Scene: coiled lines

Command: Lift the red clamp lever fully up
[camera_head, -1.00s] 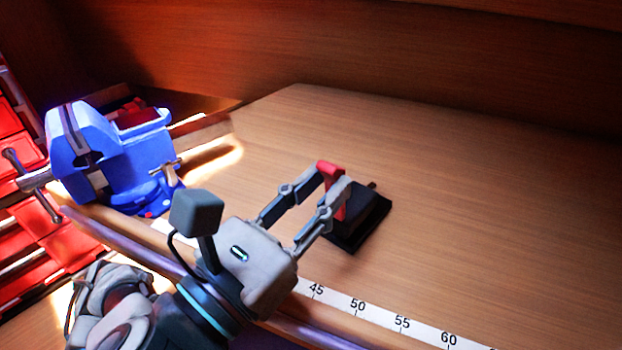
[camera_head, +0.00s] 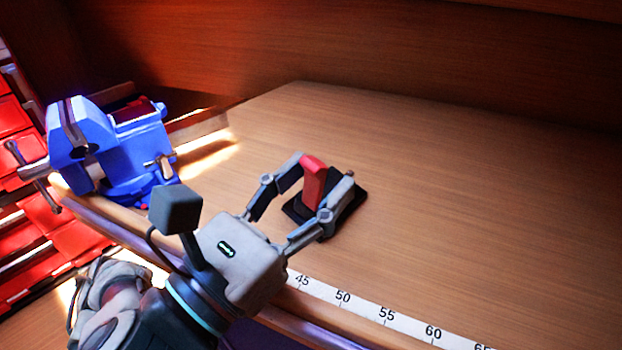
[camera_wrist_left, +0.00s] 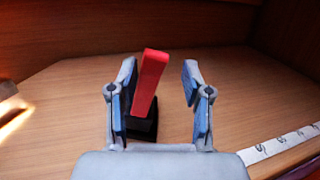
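The red clamp lever (camera_head: 314,184) stands nearly upright on a dark base plate (camera_head: 358,198) on the wooden bench. My left gripper (camera_head: 320,180) is open, with one finger on each side of the lever. In the left wrist view the red lever (camera_wrist_left: 150,82) stands between the spread fingers of my left gripper (camera_wrist_left: 158,85). It is close to the left finger, with a clear gap to the right finger. I cannot tell whether the left finger touches it. The fingers hide part of the base. My right gripper is not in view.
A blue vise (camera_head: 115,150) is mounted at the bench's left edge, beside red bins (camera_head: 70,235). A white measuring strip (camera_head: 387,315) runs along the front edge. The bench (camera_head: 470,200) right of the lever is clear, with a wooden wall behind.

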